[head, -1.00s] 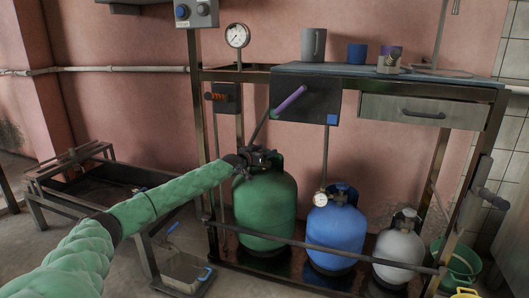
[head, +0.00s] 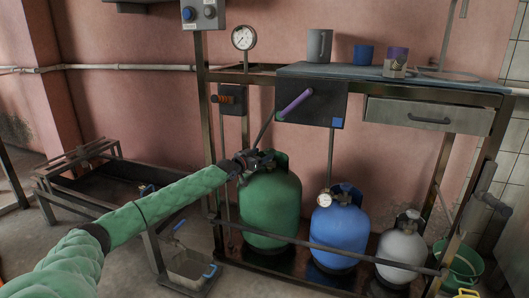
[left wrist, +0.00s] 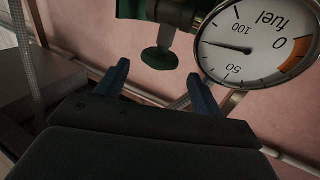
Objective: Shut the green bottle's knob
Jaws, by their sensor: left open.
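The green bottle (head: 270,208) stands upright on the low shelf of the rack. My left gripper (head: 246,162) is at its top, at the left side of its valve; the knob cannot be made out there in the head view. In the left wrist view a green knob (left wrist: 160,58) on a short stem shows at the top. My left gripper (left wrist: 159,72) is open, its two blue fingers apart, with the knob centred between and at or just beyond the fingertips. Contact cannot be told. My right gripper is not in view.
A round fuel gauge (left wrist: 258,45) sits close to the right fingertip in the wrist view. A blue bottle (head: 339,232) and a grey bottle (head: 401,249) stand to the right. A rail (head: 320,247) crosses in front. A box with a purple-handled lever (head: 295,104) hangs above.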

